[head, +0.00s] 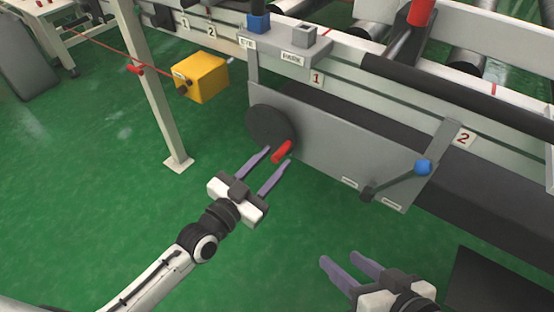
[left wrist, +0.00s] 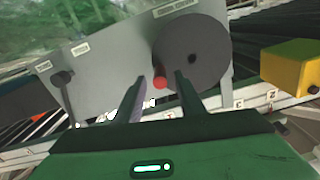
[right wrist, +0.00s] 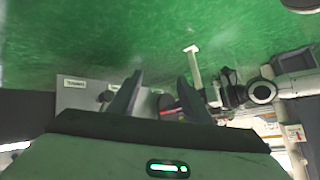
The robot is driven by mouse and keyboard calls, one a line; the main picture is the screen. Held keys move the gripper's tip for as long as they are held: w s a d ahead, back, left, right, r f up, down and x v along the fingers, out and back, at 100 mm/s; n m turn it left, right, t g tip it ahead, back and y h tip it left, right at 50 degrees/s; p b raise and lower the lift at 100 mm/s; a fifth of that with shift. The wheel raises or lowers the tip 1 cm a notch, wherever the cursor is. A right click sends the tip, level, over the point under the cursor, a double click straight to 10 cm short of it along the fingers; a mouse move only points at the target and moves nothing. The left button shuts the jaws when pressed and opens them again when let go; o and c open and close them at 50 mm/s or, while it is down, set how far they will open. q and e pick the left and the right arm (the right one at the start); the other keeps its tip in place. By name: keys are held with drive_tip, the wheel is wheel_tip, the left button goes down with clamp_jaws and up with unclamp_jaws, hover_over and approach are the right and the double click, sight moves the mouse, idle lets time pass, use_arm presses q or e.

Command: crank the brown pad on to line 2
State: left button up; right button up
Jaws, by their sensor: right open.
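A dark round crank wheel (head: 268,124) with a red handle (head: 282,151) is on the grey side panel (head: 330,150). My left gripper (head: 277,157) is open, with its fingers on either side of the red handle. The left wrist view also shows the red handle (left wrist: 160,82) between the fingers, with gaps. A lever with a blue knob (head: 423,167) is at the panel's right end, near the "2" label (head: 464,138). My right gripper (head: 340,258) is open and empty, low in front of the panel. I cannot make out a brown pad.
A yellow box (head: 200,77) is left of the wheel, behind a pale post (head: 150,85). A ledge above bears a blue block (head: 258,23) and a "PARK" label (head: 293,56). Rollers (head: 440,88) lie behind.

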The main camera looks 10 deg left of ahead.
use_arm(q)
drive_tip(key=shift+x, duration=1.1)
use_arm(e)
drive_tip(key=shift+s+a+r, duration=0.15)
drive_tip(key=shift+a+r, duration=0.15)
drive_tip(key=shift+r, duration=0.1)
use_arm(q)
clamp_jaws()
